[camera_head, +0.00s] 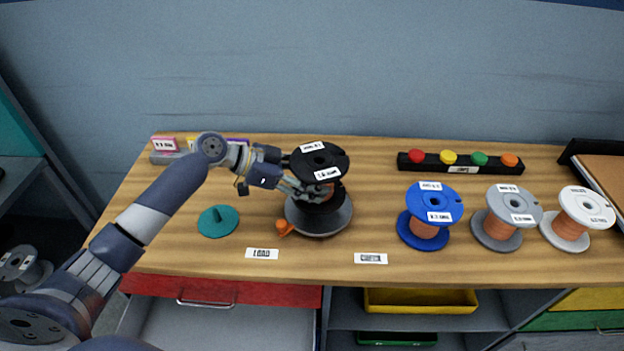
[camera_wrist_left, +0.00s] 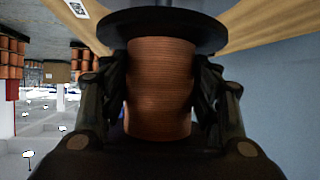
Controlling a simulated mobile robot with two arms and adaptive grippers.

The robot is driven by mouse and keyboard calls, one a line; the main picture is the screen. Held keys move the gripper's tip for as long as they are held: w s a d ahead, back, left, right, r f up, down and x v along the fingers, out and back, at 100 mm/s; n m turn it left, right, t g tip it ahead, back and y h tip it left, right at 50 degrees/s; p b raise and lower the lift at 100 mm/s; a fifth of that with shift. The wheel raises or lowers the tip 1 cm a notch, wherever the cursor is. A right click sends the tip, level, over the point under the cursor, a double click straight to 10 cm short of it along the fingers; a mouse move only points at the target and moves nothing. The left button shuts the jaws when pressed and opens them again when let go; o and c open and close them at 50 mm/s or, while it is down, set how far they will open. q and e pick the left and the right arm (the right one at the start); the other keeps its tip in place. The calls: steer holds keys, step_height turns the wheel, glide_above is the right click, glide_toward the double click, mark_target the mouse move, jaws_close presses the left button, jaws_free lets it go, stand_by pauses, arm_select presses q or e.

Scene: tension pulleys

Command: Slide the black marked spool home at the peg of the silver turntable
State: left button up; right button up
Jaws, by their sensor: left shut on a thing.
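The black marked spool (camera_head: 319,160) with white labels and copper wire stands upright at the silver turntable (camera_head: 330,225). My left gripper (camera_head: 318,190) is shut on the spool's wound middle. In the left wrist view the copper winding (camera_wrist_left: 160,88) sits between both fingers, under the black flange (camera_wrist_left: 165,28). The spool's lower flange is close over the turntable plate; I cannot tell whether it touches. The turntable's peg is hidden by the spool. An orange part (camera_head: 285,228) shows at the turntable's front left edge. My right gripper is not in view.
A teal disc with a short peg (camera_head: 218,220) lies left of the turntable. Blue (camera_head: 430,213), grey (camera_head: 506,215) and white (camera_head: 577,217) spools stand to the right. A black bar with coloured buttons (camera_head: 460,162) is behind them. Two labels lie at the front.

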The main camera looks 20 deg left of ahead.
arm_select(q)
steer(key=shift+f+b, duration=1.4)
steer(key=shift+b, duration=0.1)
steer(key=shift+f+b, duration=0.15)
steer(key=shift+b, duration=0.15)
stand_by(0.4)
steer(key=shift+f+b, duration=0.4)
steer(key=shift+a+f+b, duration=0.1)
steer(key=shift+f+b, duration=0.25)
steer(key=shift+s+f, duration=0.2)
steer(key=shift+f, duration=0.1)
steer(key=o, duration=1.7)
steer(key=shift+w, duration=0.1)
steer(key=shift+c, duration=0.2)
